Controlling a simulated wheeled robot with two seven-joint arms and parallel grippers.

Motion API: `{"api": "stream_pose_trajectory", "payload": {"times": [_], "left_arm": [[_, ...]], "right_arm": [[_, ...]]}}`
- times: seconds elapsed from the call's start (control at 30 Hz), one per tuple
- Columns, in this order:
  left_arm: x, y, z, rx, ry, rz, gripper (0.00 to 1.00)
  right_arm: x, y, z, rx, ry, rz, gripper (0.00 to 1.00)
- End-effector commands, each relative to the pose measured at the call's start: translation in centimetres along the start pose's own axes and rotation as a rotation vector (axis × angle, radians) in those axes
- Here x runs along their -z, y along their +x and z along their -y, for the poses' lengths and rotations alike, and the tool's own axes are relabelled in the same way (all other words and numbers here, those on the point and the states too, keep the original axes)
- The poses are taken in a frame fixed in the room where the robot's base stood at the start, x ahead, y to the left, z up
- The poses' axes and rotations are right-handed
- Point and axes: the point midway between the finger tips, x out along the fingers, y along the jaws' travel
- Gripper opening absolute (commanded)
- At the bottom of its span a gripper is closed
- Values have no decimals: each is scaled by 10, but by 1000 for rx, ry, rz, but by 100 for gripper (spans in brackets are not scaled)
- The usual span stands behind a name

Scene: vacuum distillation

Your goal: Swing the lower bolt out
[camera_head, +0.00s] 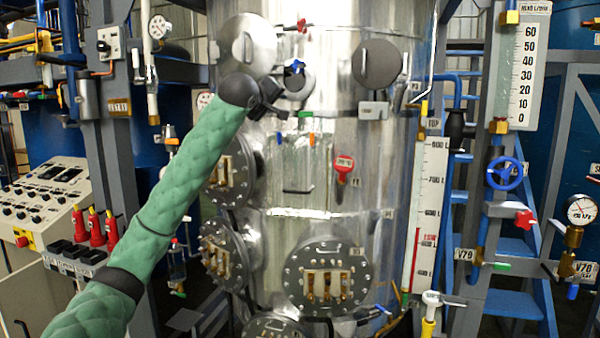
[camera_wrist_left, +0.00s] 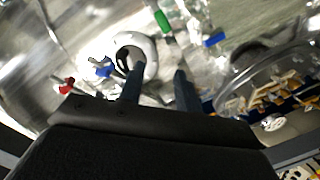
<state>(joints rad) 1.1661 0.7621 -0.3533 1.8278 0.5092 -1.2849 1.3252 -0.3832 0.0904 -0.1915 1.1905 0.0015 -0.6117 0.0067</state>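My left gripper (camera_head: 272,103) is at the vessel front, just below and left of a small round port (camera_head: 299,82). In the left wrist view its two dark fingers (camera_wrist_left: 158,72) stand apart with nothing clearly held. The left finger overlaps the port's pale ring (camera_wrist_left: 150,50). A blue wing-shaped piece (camera_head: 295,67) is at the port's upper edge; it also shows in the wrist view (camera_wrist_left: 101,67). A red wing-shaped piece (camera_head: 302,26) is higher up, also in the wrist view (camera_wrist_left: 66,86). I cannot tell for sure which part is the lower bolt. My right gripper is out of view.
The metal vessel (camera_head: 370,150) fills the middle. A round plate (camera_head: 248,45) is left of the port, above my wrist; another (camera_head: 378,64) is to the right. A green handle (camera_head: 305,114) and a red-handled valve (camera_head: 344,164) sit below. Bolted flanges (camera_head: 328,278) stand lower.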

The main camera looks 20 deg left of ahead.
Motion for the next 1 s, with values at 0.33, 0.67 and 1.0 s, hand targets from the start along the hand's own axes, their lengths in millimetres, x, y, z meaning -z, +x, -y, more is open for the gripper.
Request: {"api": "stream_pose_trajectory", "payload": {"times": [0.33, 0.67, 1.0], "left_arm": [[-50, 14, 25, 27, 63, 47, 33], [-97, 22, 49, 50, 123, 90, 33], [-144, 28, 74, 72, 181, 134, 33]], "right_arm": [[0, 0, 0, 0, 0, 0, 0], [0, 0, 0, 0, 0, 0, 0], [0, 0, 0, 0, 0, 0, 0]]}}
